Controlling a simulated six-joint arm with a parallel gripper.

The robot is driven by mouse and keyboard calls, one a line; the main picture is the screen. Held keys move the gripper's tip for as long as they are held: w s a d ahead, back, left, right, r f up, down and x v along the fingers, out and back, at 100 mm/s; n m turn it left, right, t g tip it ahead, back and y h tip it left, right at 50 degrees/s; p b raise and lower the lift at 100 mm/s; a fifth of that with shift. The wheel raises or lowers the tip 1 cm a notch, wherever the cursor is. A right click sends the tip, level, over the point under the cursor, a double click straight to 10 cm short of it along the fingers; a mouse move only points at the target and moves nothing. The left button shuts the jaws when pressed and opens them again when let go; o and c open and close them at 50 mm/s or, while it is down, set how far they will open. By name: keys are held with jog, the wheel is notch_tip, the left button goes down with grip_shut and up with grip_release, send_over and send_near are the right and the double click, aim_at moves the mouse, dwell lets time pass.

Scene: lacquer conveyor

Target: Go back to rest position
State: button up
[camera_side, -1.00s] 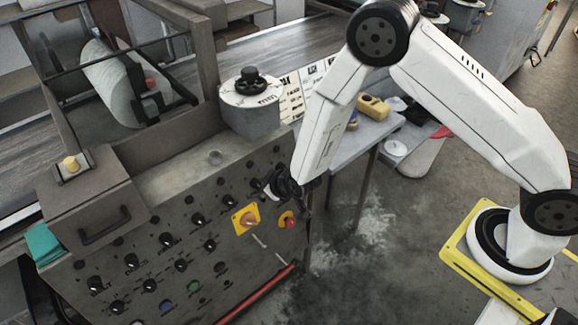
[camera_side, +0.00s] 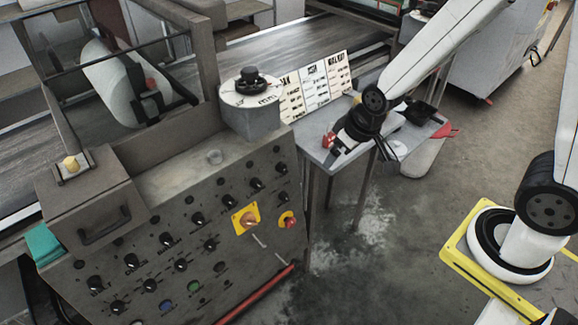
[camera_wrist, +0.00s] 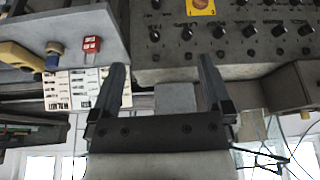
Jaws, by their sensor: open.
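My gripper (camera_wrist: 162,66) shows in the wrist view with its two dark fingers spread wide apart and nothing between them. In the side view, my gripper (camera_side: 337,150) is at the small grey table (camera_side: 318,148), right of the control panel. It is clear of the control panel (camera_side: 215,215), which carries rows of black knobs, a yellow plate with a switch (camera_side: 246,218) and a red button (camera_side: 290,221). The panel also shows upside down at the top right of the wrist view (camera_wrist: 235,45).
A white printed card (camera_side: 312,85) stands at the back of the table. A red object (camera_wrist: 91,44) and a yellow one (camera_wrist: 20,56) are on the table in the wrist view. The conveyor (camera_side: 300,52) runs behind. Open floor (camera_side: 400,240) lies right of the panel.

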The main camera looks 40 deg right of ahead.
jog(key=s+d+r+g, duration=0.1)
jog(key=s+d+r, duration=0.1)
jog(key=s, duration=0.4)
jog(key=shift+s+d+r+m, duration=0.15)
jog(key=shift+s+d+m, duration=0.05)
jog(key=shift+d+m, duration=0.2)
